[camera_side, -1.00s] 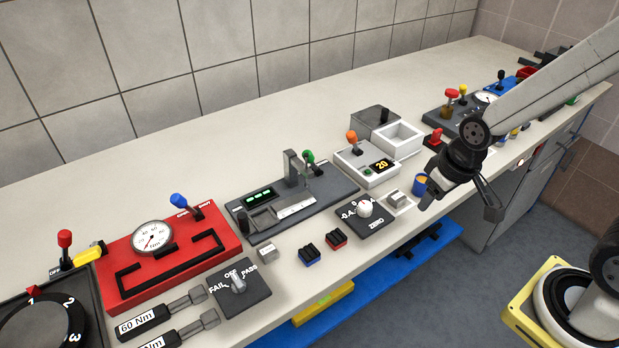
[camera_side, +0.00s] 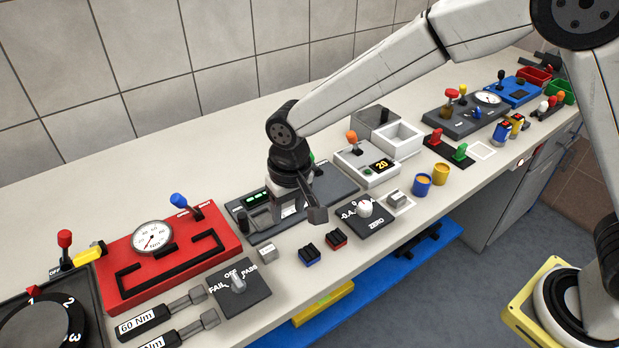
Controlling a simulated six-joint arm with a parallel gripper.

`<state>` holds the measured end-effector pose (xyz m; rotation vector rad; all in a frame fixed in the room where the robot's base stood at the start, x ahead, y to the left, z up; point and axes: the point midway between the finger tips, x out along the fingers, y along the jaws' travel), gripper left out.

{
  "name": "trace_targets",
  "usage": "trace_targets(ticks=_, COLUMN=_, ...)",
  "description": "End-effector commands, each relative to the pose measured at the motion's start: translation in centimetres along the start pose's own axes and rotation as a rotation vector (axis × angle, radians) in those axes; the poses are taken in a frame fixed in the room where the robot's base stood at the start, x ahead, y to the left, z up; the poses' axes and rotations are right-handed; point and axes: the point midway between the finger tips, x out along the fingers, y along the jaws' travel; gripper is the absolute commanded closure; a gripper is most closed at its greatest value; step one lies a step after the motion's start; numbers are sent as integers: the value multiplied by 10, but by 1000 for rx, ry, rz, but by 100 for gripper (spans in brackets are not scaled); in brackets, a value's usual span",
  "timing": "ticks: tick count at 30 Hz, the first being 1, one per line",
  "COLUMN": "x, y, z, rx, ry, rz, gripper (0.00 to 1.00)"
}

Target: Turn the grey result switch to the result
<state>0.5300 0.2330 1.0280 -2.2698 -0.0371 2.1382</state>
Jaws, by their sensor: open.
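The grey result switch (camera_side: 238,283) is a knob on a dark square plate (camera_side: 256,297) near the bench's front edge. The plate reads FAIL on the left, OFF at the top and PASS on the right. The knob appears to point up toward OFF. My gripper (camera_side: 305,212) is open, right of and farther back than the switch, above the dark gauge fixture (camera_side: 340,192). It hides part of that fixture. I cannot see anything between its fingers.
A red gauge panel (camera_side: 190,258) with a dial and blue lever stands left of the fixture. Two 60 Nm-style wrenches (camera_side: 150,318) lie left of the switch.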

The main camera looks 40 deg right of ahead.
Motion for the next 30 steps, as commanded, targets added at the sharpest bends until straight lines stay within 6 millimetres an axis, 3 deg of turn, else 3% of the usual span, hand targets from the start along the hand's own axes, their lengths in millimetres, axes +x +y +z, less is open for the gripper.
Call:
trace_targets(ticks=1, x=5, y=-20, z=0, rx=-8, ry=-9, rz=3, gripper=46)
trace_targets(ticks=6, x=16, y=-75, z=3, rx=-6, ry=-38, rz=17, gripper=46)
trace_targets(ticks=12, x=24, y=-115, z=11, rx=-2, ry=-56, rz=30, gripper=46)
trace_targets(ticks=23, x=27, y=-125, z=13, rx=1, ry=-60, rz=34, gripper=46)
trace_targets(ticks=30, x=41, y=-124, z=14, rx=1, ry=-62, rz=35, gripper=46)
